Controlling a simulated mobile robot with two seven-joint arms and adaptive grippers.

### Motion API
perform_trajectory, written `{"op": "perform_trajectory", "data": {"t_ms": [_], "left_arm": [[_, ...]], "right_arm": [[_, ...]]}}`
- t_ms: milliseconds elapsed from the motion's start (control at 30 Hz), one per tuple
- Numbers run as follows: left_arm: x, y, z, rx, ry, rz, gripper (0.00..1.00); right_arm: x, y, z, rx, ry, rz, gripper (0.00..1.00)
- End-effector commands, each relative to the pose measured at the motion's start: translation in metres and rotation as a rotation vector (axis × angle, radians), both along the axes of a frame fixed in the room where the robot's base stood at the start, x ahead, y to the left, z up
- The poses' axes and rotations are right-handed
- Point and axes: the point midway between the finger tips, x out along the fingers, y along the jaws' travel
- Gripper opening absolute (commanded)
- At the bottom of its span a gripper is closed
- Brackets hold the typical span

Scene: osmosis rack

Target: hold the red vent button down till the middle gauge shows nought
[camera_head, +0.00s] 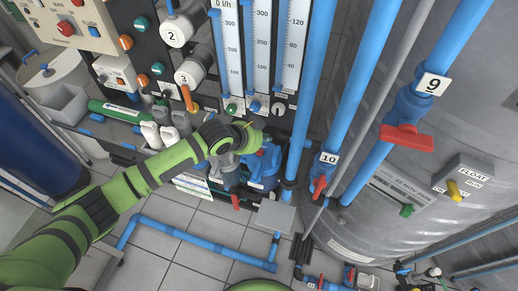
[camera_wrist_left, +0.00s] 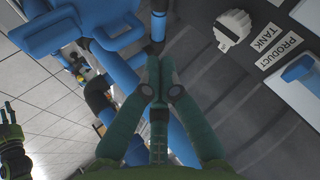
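No red button with a readable vent label shows. A red button (camera_head: 65,28) sits on the beige panel (camera_head: 100,43) at the upper left of the head view, with print too small to read surely. Three upright scales stand at the top; the middle scale (camera_head: 262,45) is numbered, but its reading is unclear. I cannot tell if it is the middle gauge. My left gripper (camera_head: 257,134) is below these scales, beside blue pipework, far from that button. In the left wrist view its fingertips (camera_wrist_left: 159,62) are together with nothing visible between them. Something green and black with two prongs, likely my right gripper (camera_wrist_left: 8,112), shows small.
A blue pump-like body (camera_head: 264,168) and blue pipes stand close to my left gripper. A grey tank (camera_head: 400,170) fills the right, with a red valve handle (camera_head: 406,137) before it. Tiled floor (camera_head: 205,238) is open below, crossed by a low blue pipe.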

Motion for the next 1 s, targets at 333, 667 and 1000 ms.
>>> {"op": "perform_trajectory", "data": {"t_ms": [333, 667, 1000], "left_arm": [[0.025, 0.013, 0.011, 0.047, -0.055, -0.032, 0.0], [0.025, 0.013, 0.008, 0.046, -0.054, -0.031, 0.0], [0.025, 0.013, -0.025, 0.046, -0.054, -0.031, 0.0]], "right_arm": [[0.0, -0.001, 0.002, -0.001, 0.001, 0.0, 0.4], [0.0, -0.001, -0.001, -0.001, 0.001, 0.0, 0.4], [0.0, 0.001, -0.032, 0.002, 0.0, -0.001, 0.4]]}}
